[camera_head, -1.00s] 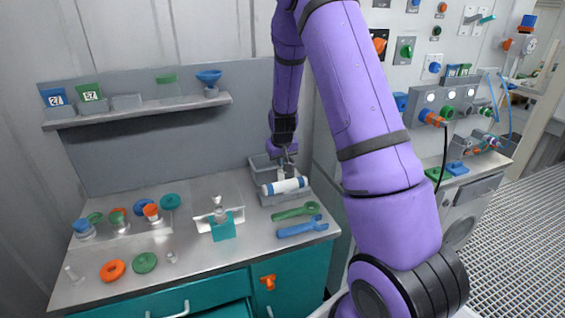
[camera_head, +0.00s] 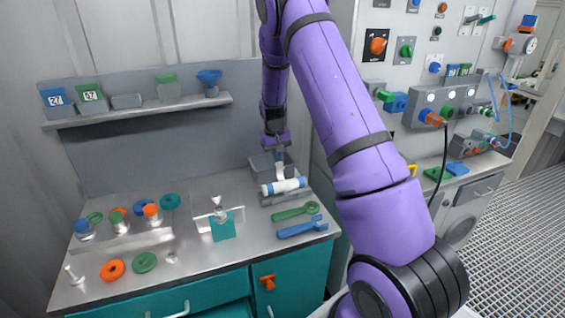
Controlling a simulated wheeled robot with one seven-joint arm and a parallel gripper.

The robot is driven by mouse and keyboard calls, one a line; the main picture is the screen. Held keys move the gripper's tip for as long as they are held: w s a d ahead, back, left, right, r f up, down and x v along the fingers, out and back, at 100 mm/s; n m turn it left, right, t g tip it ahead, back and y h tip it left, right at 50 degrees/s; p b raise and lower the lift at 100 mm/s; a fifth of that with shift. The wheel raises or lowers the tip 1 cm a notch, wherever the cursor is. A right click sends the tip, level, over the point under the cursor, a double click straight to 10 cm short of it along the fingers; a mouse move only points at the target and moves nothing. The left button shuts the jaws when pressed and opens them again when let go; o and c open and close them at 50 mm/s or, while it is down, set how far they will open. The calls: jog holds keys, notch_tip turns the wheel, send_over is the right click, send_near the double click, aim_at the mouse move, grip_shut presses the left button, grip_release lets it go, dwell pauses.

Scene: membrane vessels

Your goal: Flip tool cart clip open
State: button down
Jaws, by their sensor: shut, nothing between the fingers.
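The tool cart is a teal cabinet (camera_head: 300,272) with a grey metal top. An orange latch-like piece (camera_head: 268,282) sits on its front; I cannot tell for certain whether it is the clip. My gripper (camera_head: 279,152) points down above the back right of the cart top, over a grey bin (camera_head: 262,165). It looks shut and empty. A white tee-shaped tube with blue ends (camera_head: 284,187) lies just below it, in front of the bin, with a short white stem upward. The fingertips are small, and I cannot tell whether they touch the stem.
A teal block (camera_head: 222,226) stands mid-top. Coloured caps and rings (camera_head: 113,270) are at the left. A shelf (camera_head: 140,113) hangs behind. A valve panel (camera_head: 400,45) is at the right.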

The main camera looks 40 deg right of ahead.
jog(key=shift+w+d+f, duration=0.1)
jog(key=shift+w+f, duration=0.15)
jog(key=shift+w, duration=0.2)
jog(key=shift+w+d+f, duration=0.1)
jog(key=shift+w+f, duration=0.1)
jog(key=shift+w, duration=0.2)
jog(key=shift+s+f, duration=0.1)
jog(key=shift+s+a+f, duration=0.15)
jog(key=shift+s+a, duration=0.05)
jog(key=shift+s, duration=0.5)
jog(key=w+r, duration=0.4)
jog(key=r, duration=1)
jog(key=s+a+r+t, duration=0.2)
jog(key=s+a+r, duration=0.6)
jog(key=s+r, duration=0.3)
jog(key=s+a+r+n+t, duration=0.1)
jog(key=s+a+r, duration=0.2)
jog(key=s, duration=0.3)
jog(key=s+a+r+y, duration=0.1)
jog(key=s+a+r, duration=0.25)
jog(key=s, duration=0.25)
jog(key=s+a+r+n+t, duration=0.1)
jog(key=s+a+r, duration=0.2)
jog(key=s, duration=0.3)
jog(key=s+a+f+n+t, duration=0.1)
jog(key=s+a, duration=0.2)
jog(key=s, duration=0.9)
jog(key=shift+s+f, duration=0.3)
jog(key=shift+f, duration=0.1)
